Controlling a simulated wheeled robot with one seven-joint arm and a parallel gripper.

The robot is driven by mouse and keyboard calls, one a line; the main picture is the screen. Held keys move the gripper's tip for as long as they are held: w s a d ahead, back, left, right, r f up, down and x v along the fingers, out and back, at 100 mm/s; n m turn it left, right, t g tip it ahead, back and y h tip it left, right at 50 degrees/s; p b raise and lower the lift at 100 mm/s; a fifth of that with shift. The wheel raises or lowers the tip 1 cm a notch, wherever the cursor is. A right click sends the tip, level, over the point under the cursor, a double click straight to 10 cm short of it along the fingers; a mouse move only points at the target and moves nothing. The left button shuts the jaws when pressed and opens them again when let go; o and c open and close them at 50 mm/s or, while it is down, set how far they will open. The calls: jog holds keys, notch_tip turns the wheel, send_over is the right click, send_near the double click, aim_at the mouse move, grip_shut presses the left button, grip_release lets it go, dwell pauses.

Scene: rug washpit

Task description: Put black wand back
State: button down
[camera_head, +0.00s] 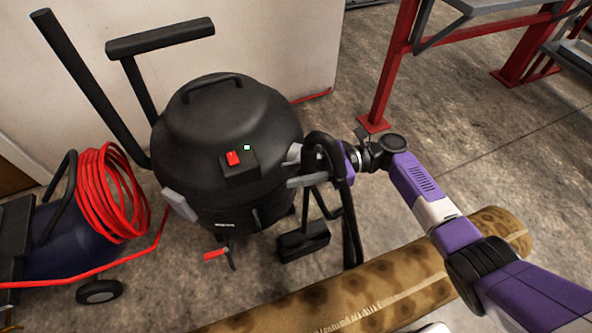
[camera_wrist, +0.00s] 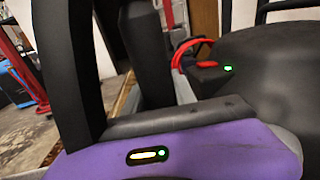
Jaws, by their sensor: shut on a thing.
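The black wand (camera_head: 348,205) stands nearly upright in front of the vacuum, with a bent upper end. A flat black floor head (camera_head: 303,242) shows low beside it; I cannot tell exactly how they join. My gripper (camera_head: 303,168) is shut on the wand near its bent top, close to the right side of the black vacuum drum (camera_head: 235,125). In the wrist view, black wand parts (camera_wrist: 148,50) rise beyond my purple gripper body, and the drum (camera_wrist: 275,75) fills the right. The gripped spot is partly hidden.
The vacuum has a black push handle (camera_head: 160,40) and a red switch (camera_head: 233,158). A coil of red hose (camera_head: 108,195) on a wheeled unit stands left. A rolled patterned rug (camera_head: 390,285) lies in front. A red steel frame (camera_head: 393,65) stands at the back right. Concrete floor is open between.

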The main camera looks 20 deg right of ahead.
aim_at(306, 202)
notch_tip(306, 202, down, 11)
jog(key=b, duration=1)
jog(key=shift+f+b, duration=0.15)
jog(key=shift+b, duration=0.2)
jog(key=shift+f, duration=0.5)
jog(key=c, duration=0.9)
grip_release()
jog(key=shift+c, duration=0.2)
jog(key=shift+f, duration=0.1)
jog(key=s+d+p, duration=0.1)
jog(key=d, duration=0.6)
jog(key=shift+s+d, duration=0.15)
jog(key=shift+d, duration=0.2)
